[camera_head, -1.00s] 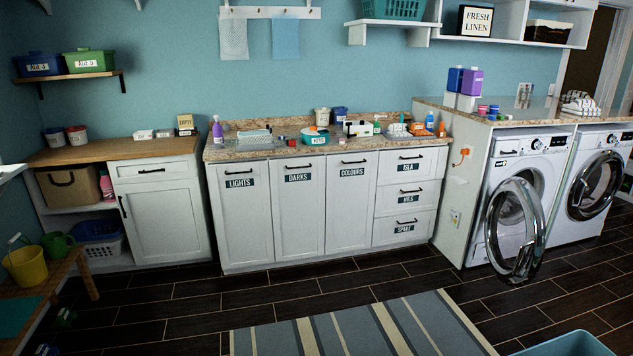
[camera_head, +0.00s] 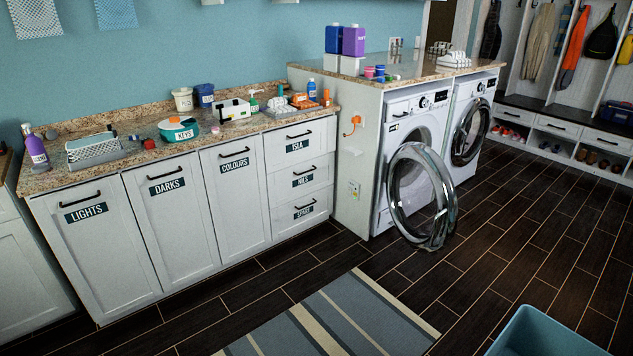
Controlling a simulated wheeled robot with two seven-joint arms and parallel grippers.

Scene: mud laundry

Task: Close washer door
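The nearer white washer (camera_head: 393,133) stands at the end of the cabinet row, under a granite counter. Its round chrome-rimmed door (camera_head: 394,205) is swung open out over the floor, and the drum opening behind it is partly visible. A second white machine (camera_head: 484,88) stands to its right, with a dark round door (camera_head: 470,132); I cannot tell whether that door is fully shut. Neither of my grippers is in view.
Dark floor tiles (camera_head: 520,235) are clear in front of the machines. A striped rug (camera_head: 335,320) lies in the foreground, and a blue bin (camera_head: 545,335) stands at the bottom right. White cabinets (camera_head: 195,215) line the left side. A shoe bench (camera_head: 570,130) is at the far right.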

